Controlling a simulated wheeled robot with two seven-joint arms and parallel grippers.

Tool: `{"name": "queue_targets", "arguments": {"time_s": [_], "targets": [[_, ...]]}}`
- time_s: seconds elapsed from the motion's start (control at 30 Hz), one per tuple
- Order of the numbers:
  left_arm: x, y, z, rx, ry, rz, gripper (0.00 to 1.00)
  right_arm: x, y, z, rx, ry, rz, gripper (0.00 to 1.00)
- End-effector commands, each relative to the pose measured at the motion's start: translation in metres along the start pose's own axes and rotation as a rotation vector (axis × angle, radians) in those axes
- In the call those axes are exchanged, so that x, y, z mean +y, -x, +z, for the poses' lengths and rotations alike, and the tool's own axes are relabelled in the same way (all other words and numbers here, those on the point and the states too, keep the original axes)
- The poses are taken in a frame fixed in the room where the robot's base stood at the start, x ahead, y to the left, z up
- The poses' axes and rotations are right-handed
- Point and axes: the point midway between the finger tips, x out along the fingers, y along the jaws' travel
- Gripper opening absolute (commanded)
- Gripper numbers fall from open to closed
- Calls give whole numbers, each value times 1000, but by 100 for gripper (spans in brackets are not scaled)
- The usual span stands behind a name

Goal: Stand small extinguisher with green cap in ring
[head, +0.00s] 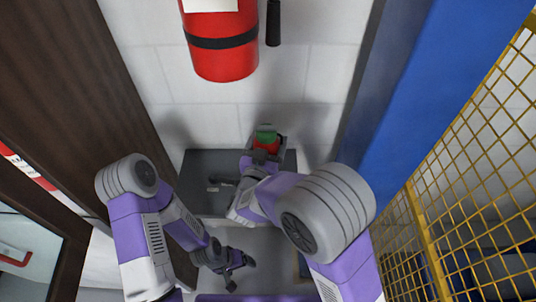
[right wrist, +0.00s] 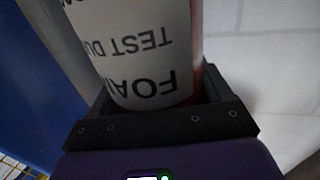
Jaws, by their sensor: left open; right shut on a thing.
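The small extinguisher with the green cap (head: 265,133) is red and stands out at the far edge of the dark shelf, against the white wall. My right gripper (head: 268,150) is shut around its body. In the right wrist view the extinguisher (right wrist: 145,70) shows a white label reading upside down, between the dark fingers (right wrist: 155,125). Its base is hidden, and I cannot tell whether it touches the shelf. My left gripper (head: 234,272) is open and empty, low in front of the shelf. I cannot make out the ring clearly.
The dark grey shelf (head: 205,162) has a small dark fitting (head: 222,183) on it. A large red extinguisher (head: 222,50) hangs on the wall above. A blue column (head: 420,90) and yellow mesh fence (head: 480,150) stand right; a brown door frame (head: 70,80) stands left.

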Motion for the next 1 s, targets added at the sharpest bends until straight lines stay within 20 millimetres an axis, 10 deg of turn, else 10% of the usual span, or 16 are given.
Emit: {"name": "queue_targets", "arguments": {"time_s": [0.57,0.6,0.7,1.0], "targets": [[-5,-13,-1,0,0,0,84,4,-1,42,-8,1,7,0],[-5,-13,-1,0,0,0,84,4,0,45,-15,4,8,85],[-5,-13,-1,0,0,0,84,3,0,43,-11,4,6,100],[-4,-12,-1,0,0,0,84,1,3,39,-3,1,1,100]]}}
